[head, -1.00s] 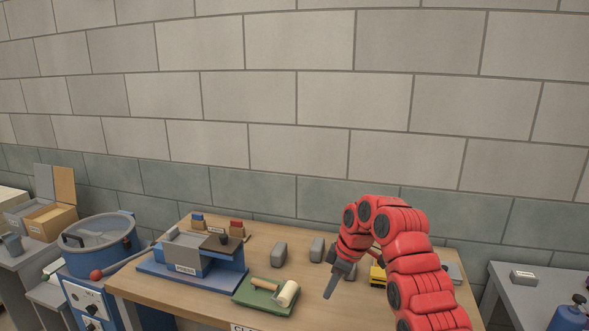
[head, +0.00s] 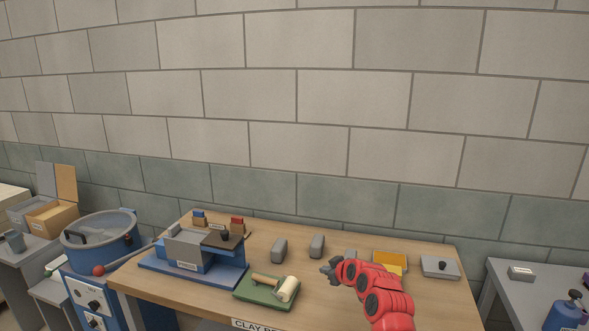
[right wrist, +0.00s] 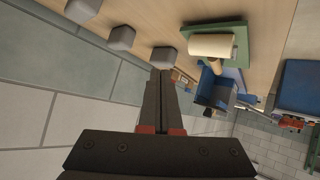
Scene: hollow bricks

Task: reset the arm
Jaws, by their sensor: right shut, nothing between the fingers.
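My right arm is red and reaches in from the lower right of the head view. Its dark gripper (head: 329,270) is above the right half of the wooden table (head: 215,308), pointing left. In the right wrist view the two dark fingers (right wrist: 161,98) lie together, shut and empty. My left gripper is not in view.
Grey blocks (head: 280,249) (head: 317,245) stand behind the gripper, one partly hidden. A green board (head: 262,294) with a roller and a blue press (head: 184,265) are to its left.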

